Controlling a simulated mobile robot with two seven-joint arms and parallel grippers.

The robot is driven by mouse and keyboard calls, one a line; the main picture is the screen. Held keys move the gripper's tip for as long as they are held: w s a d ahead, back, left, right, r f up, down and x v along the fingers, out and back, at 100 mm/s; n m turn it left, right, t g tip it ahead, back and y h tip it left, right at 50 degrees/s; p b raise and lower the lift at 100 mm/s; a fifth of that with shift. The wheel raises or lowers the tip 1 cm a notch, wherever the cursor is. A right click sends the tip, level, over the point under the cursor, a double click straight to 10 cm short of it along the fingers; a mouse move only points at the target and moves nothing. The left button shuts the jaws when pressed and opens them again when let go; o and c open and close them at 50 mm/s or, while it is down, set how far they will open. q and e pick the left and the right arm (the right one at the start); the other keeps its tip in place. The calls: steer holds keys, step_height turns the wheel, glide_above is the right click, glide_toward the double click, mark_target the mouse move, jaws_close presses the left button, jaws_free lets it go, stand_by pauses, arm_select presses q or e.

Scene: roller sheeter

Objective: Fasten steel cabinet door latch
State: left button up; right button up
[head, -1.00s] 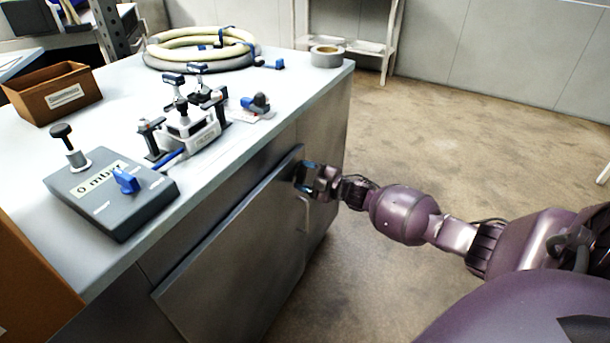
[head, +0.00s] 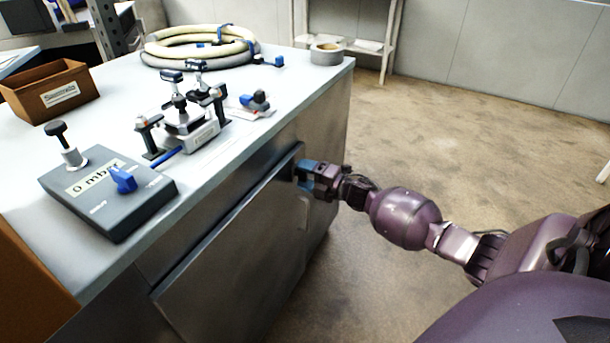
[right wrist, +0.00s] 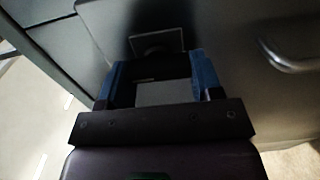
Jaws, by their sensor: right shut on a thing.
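The steel cabinet door (head: 235,262) is a grey panel on the front of the bench-like cabinet, and it appears to sit slightly proud of the frame. The latch (right wrist: 157,42) shows in the right wrist view as a square plate with a rounded part, near the door's upper right corner. My right gripper (head: 304,172) has its blue fingers up against the door there. In the right wrist view the fingers (right wrist: 160,78) are shut on a dark part of the latch, mostly hidden between them. My left gripper is not in view.
A curved door handle (right wrist: 290,62) is beside the latch. On the cabinet top (head: 225,160) stand a grey control box (head: 108,200), a clamp device (head: 190,125), coiled hose (head: 200,45), a tape roll (head: 326,55) and a brown bin (head: 50,90). The floor (head: 460,135) to the right is clear.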

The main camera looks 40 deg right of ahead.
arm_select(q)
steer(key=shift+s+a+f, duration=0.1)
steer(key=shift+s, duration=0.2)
arm_select(e)
steer(key=o, duration=0.9)
steer(key=shift+s+d, duration=0.2)
steer(key=shift+s, duration=0.2)
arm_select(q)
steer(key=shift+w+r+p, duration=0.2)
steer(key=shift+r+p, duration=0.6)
arm_select(e)
steer(key=v, duration=1)
